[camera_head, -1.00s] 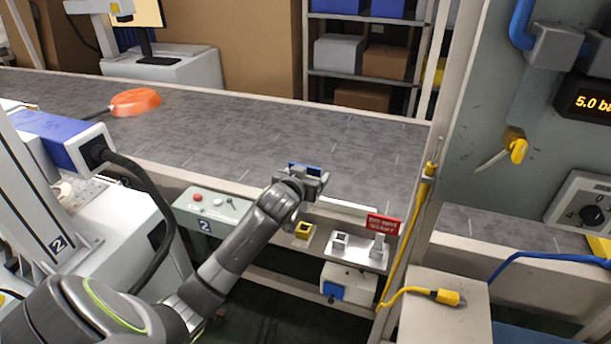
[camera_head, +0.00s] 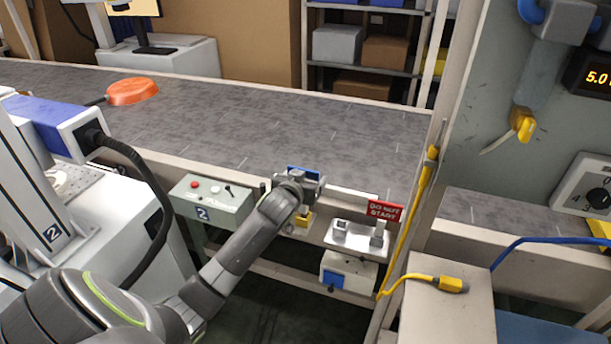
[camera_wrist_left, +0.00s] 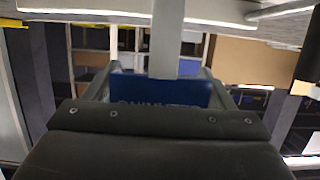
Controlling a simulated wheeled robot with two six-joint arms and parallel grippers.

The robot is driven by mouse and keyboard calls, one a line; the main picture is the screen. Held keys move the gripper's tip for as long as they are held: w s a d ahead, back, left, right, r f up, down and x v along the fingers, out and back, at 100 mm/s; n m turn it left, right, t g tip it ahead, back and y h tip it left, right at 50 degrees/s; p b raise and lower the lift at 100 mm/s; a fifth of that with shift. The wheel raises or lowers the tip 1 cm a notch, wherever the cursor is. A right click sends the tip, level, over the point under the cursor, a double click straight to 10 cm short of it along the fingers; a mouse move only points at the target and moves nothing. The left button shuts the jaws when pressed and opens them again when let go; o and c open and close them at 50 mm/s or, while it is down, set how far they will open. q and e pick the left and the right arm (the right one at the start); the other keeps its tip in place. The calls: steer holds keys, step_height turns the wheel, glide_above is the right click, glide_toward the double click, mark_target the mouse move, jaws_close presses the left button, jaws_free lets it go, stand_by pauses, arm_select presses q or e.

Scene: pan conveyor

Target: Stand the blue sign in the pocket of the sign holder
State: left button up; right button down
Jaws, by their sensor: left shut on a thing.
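My left gripper (camera_head: 300,181) is shut on the blue sign (camera_head: 303,170), above the front edge of the conveyor. Only a blue strip of the sign shows in the head view. In the left wrist view the sign (camera_wrist_left: 132,88) is a blue plate with pale lettering, partly hidden by a grey bar. A pale plate (camera_head: 355,250) to the right of the gripper bears two small light blocks. The left block (camera_head: 340,231) shows no sign. The right block (camera_head: 377,236) carries a red sign (camera_head: 384,211). I cannot tell the pocket clearly. My right gripper is not in view.
A yellow block (camera_head: 303,222) stands just below the gripper, partly hidden by it. A grey control box (camera_head: 210,202) is to the left. A yellow cable (camera_head: 412,220) and post are to the right. The conveyor belt (camera_head: 270,120) behind is mostly clear.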

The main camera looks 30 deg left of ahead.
arm_select(q)
steer(key=shift+p, duration=0.3)
stand_by(0.5)
stand_by(0.5)
steer(key=shift+p, duration=0.35)
steer(key=shift+p, duration=0.3)
stand_by(0.6)
steer(key=shift+f+b, duration=1.45)
steer(key=shift+f, duration=0.9)
steer(key=o, duration=1.1)
steer(key=shift+c, duration=0.2)
steer(key=v, duration=1.7)
steer(key=shift+s, duration=0.25)
